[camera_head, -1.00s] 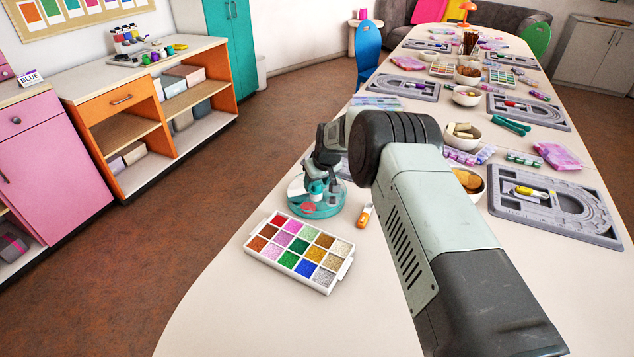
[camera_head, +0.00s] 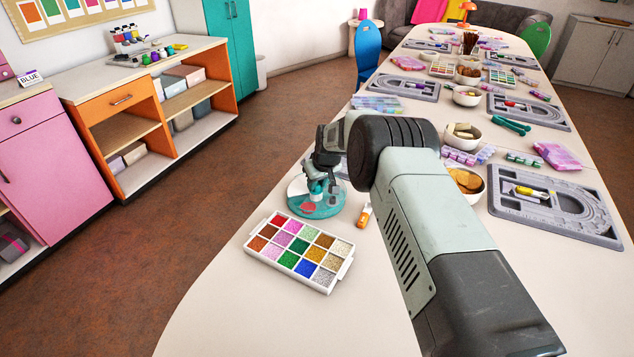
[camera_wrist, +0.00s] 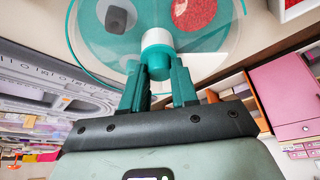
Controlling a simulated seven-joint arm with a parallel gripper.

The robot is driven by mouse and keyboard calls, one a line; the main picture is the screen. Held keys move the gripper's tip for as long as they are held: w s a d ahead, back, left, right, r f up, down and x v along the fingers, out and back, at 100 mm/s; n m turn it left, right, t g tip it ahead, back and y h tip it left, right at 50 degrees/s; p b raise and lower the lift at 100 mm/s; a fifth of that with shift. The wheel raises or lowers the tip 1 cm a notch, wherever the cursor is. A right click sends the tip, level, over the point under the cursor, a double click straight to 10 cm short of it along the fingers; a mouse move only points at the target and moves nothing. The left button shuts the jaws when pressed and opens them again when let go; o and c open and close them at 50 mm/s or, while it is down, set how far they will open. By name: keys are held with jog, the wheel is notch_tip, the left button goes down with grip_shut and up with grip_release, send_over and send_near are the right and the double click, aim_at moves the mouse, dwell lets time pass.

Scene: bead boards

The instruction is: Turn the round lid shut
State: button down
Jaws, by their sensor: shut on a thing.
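The round lid (camera_head: 325,209) sits on a low round container near the left edge of the table, teal with a clear rim. In the wrist view the lid (camera_wrist: 205,62) shows a red speckled patch, a pale patch with a dark grey spot, and a central white-and-teal knob (camera_wrist: 157,48). My gripper (camera_wrist: 157,75) is shut on this knob, one teal finger on each side. In the head view my gripper (camera_head: 316,186) reaches down onto the lid and hides part of it. How the lid's edge meets the container is too small to tell.
A white tray of coloured beads (camera_head: 298,250) stands just in front of the lid. A small orange-capped tube (camera_head: 364,215) lies to its right. Bowls and grey bead boards (camera_head: 560,215) fill the table farther right.

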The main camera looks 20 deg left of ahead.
jog(key=shift+s+a+m+t+h, duration=0.1)
jog(key=shift+m+t+h, duration=0.3)
jog(key=shift+m, duration=1.05)
jog(key=shift+a+m+t+h, duration=0.1)
jog(key=shift+m+t+h, duration=0.3)
jog(key=shift+m, duration=1.05)
jog(key=c, duration=0.9)
grip_release()
jog(key=shift+o, duration=0.2)
jog(key=v, duration=1)
jog(key=shift+r, duration=0.45)
